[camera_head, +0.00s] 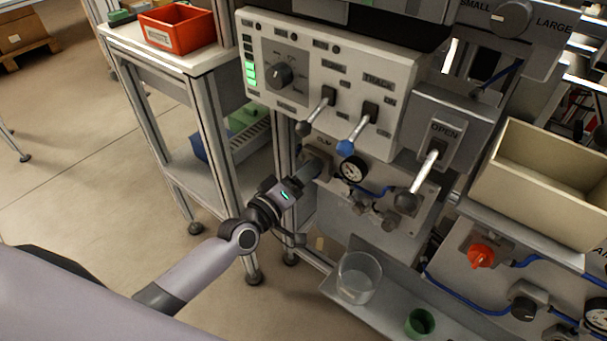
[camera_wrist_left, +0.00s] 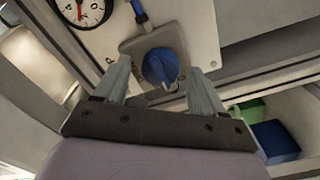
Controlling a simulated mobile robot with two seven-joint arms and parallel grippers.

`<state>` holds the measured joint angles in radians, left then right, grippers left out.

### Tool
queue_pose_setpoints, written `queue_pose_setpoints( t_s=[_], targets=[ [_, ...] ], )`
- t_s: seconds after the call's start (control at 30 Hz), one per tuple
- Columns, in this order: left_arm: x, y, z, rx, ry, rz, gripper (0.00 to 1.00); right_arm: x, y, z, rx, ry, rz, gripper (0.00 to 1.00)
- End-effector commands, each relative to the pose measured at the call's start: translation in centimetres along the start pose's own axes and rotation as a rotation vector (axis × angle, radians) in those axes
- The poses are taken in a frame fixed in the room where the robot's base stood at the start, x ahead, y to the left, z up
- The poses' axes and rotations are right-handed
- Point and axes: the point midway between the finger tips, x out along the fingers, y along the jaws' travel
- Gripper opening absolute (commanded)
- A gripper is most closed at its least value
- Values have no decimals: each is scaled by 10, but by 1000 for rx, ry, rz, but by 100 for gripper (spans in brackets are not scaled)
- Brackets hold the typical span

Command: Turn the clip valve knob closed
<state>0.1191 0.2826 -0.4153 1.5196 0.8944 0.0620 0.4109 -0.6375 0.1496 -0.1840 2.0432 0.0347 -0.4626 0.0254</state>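A blue valve knob (camera_wrist_left: 160,67) on a grey plate (camera_wrist_left: 140,46) shows in the left wrist view, with small marks beside it. My left gripper (camera_wrist_left: 161,76) is open, one finger on each side of the knob; a gap shows on both sides. In the head view my left gripper (camera_head: 311,171) reaches the labelled plate (camera_head: 320,150) under the control panel and hides the knob. The label there is too small to read surely. My right gripper is not in view.
A gauge (camera_head: 353,167) sits just right of the plate. A clear beaker (camera_head: 358,277) and green cup (camera_head: 420,322) stand on a lower shelf. A red knob (camera_head: 481,256) is at the right. A metal post (camera_head: 283,150) is close left.

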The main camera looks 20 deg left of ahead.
Motion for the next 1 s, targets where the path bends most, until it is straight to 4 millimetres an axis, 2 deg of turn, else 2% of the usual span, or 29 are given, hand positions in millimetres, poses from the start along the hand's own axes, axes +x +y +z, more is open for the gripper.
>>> queue_pose_setpoints(
  t_s=[0.3,0.7,1.0],
  targets=[
    [-4,0,0,1,0,0,69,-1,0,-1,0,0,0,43],
    [-57,0,0,1,-1,-2,69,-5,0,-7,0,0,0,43],
    [-72,0,0,0,0,0,69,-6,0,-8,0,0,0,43]
  ],
)
